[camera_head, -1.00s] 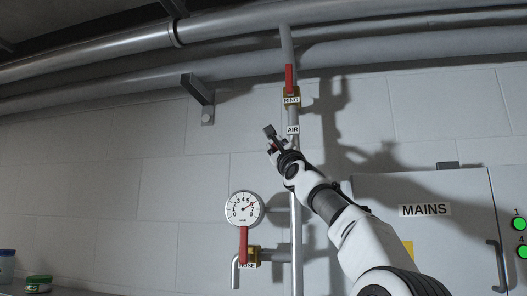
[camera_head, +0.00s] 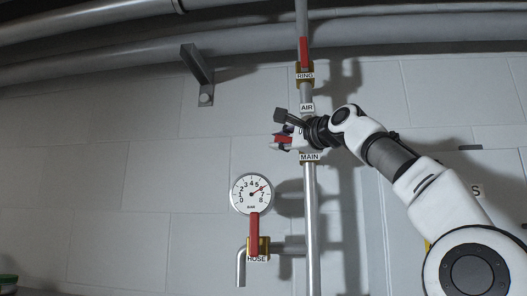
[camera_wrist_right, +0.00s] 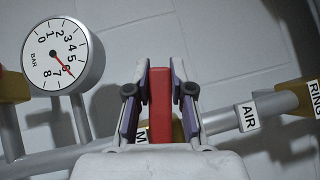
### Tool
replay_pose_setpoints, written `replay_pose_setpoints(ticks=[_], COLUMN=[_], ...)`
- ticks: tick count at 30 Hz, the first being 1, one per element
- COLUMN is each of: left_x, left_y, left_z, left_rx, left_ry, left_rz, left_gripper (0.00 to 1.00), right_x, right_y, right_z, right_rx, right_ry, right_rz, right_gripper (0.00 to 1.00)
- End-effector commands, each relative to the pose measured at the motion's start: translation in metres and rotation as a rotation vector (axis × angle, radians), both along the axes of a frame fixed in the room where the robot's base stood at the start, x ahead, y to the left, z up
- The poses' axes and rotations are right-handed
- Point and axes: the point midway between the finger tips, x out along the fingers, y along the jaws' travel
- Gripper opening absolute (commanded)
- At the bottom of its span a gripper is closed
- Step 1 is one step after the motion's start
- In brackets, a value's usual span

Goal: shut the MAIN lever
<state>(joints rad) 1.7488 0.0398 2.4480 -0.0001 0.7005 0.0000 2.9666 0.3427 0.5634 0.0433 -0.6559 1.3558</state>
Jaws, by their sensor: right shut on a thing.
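The MAIN lever (camera_wrist_right: 160,104) is a red bar standing between my right gripper's pads in the right wrist view. There it appears to stick out across the grey pipe (camera_head: 312,215). My right gripper (camera_head: 283,138) is shut on it, just above the MAIN label (camera_head: 309,157) in the head view. There the gripper and wrist hide the valve body and much of the lever; only red bits show at the fingers. In the wrist view the label (camera_wrist_right: 141,136) is partly hidden behind the fingers. My left gripper is not in view.
The RING lever (camera_head: 304,53) points up along the pipe above the AIR label (camera_head: 307,107). A gauge (camera_head: 251,194) reads about 6 bar, above the red HOSE lever (camera_head: 254,233). A wall bracket (camera_head: 196,66) is at upper left. A cabinet stands right.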

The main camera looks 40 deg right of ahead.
Motion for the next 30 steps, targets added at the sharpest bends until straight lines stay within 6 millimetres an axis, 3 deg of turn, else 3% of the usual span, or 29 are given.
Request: replay_pose_setpoints(ticks=[9,28,29,30], left_x=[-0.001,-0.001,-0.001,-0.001], left_y=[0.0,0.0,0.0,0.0], left_z=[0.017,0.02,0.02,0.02], left_rx=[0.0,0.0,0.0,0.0], left_ry=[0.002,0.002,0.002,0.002], left_rz=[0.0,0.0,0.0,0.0], left_gripper=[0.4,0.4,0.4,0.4], right_x=[0.005,0.005,0.005,0.005], right_y=[0.0,0.0,0.0,0.0], right_z=[-0.013,-0.019,-0.019,-0.019], right_rx=[-0.113,-0.153,-0.153,-0.153], right_ry=[0.149,0.191,0.191,0.191], right_rz=[0.0,-0.001,-0.001,-0.001], right_gripper=[0.0,0.0,0.29,0.43])
